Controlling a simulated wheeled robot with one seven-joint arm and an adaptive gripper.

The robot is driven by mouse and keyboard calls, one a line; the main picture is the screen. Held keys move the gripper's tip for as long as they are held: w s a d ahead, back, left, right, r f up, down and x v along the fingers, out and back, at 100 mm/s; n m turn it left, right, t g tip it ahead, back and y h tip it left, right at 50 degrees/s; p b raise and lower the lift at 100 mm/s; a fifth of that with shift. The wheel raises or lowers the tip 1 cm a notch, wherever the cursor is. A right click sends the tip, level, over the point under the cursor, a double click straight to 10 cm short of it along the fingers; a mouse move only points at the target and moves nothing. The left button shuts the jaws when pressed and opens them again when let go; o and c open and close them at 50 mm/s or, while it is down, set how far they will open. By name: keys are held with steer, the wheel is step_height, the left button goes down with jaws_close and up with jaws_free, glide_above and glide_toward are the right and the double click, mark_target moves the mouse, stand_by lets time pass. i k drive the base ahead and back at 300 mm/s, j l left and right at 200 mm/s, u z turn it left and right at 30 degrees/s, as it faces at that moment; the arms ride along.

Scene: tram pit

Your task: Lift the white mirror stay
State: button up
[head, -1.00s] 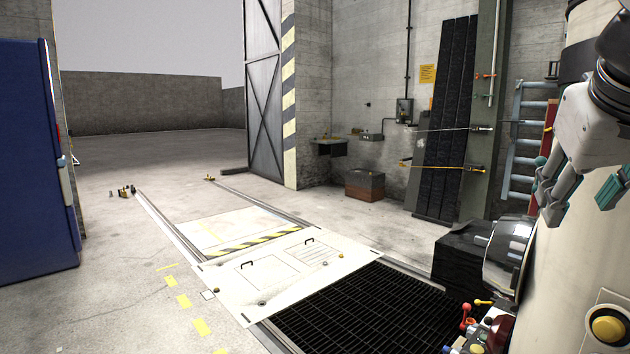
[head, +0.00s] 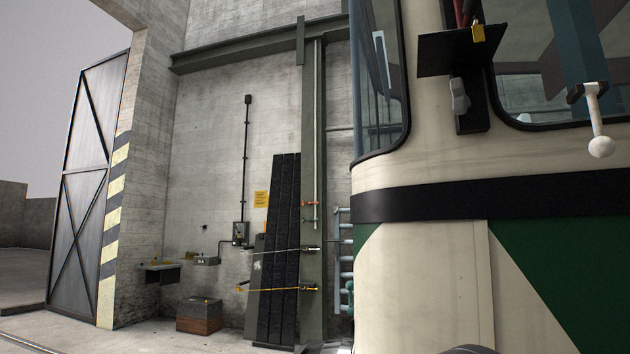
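A white rod with a round ball at its lower end (head: 597,122) hangs at the upper right in the head view. It sits in a dark bracket at the foot of a teal post, in front of the tram's window. It seems to be the mirror stay, though no mirror shows on it. The tram's cream and green front (head: 440,260) fills the right side. My gripper is not in view, so its distance from the stay and its hold do not show.
A black shelf (head: 446,54) with a yellow padlock (head: 478,33) and a grey knob (head: 460,98) below juts out left of the stay. Dark planks (head: 278,250) lean on the wall behind. A brown box (head: 199,316) stands on the floor at left.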

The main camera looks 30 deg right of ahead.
mark_target(601, 147)
steer(key=k+j+z, duration=0.1)
steer(key=z, duration=1.45)
